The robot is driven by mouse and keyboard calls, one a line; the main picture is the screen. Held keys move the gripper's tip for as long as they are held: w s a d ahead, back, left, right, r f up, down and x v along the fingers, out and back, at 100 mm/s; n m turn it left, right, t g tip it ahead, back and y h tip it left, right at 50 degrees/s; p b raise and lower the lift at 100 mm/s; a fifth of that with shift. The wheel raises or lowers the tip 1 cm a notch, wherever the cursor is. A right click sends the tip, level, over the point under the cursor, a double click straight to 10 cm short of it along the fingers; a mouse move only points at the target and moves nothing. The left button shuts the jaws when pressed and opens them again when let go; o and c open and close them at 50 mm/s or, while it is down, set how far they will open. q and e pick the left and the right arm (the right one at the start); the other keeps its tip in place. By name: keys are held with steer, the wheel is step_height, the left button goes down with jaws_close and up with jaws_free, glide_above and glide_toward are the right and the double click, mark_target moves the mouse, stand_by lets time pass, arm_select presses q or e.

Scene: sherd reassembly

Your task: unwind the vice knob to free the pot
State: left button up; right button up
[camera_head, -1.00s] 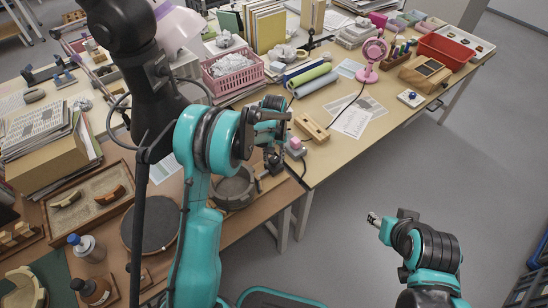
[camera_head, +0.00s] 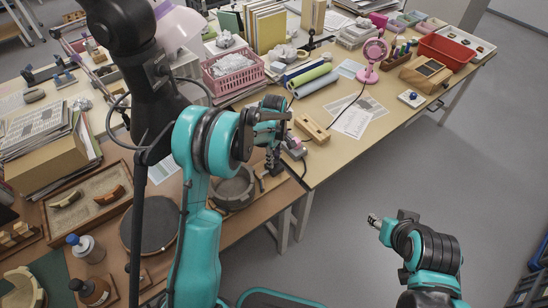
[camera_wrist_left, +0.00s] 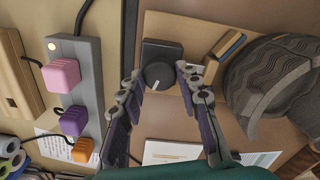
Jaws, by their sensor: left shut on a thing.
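The vice knob (camera_wrist_left: 158,76) is a dark round dial with a pale mark, on a black block of the vice. My left gripper (camera_head: 273,164) reaches down over the vice. The pot (camera_head: 233,190) is a dark grey, open vessel beside the vice. In the left wrist view the pot (camera_wrist_left: 275,85) shows a wavy carved surface, next to a wooden jaw (camera_wrist_left: 224,57). My right gripper (camera_head: 374,220) hangs over the floor; its fingers are too small to read.
A grey power strip (camera_wrist_left: 75,95) with coloured plugs lies beside the vice. A wooden block (camera_head: 312,129) lies behind it. A round dark turntable (camera_head: 150,222) and a sherd tray (camera_head: 90,215) are at the left.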

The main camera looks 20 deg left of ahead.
arm_select(q)
steer(key=shift+n, duration=1.7)
steer(key=o, duration=1.2)
steer(key=shift+c, duration=0.2)
steer(key=shift+r, duration=0.1)
step_height(320, 180, up, 12)
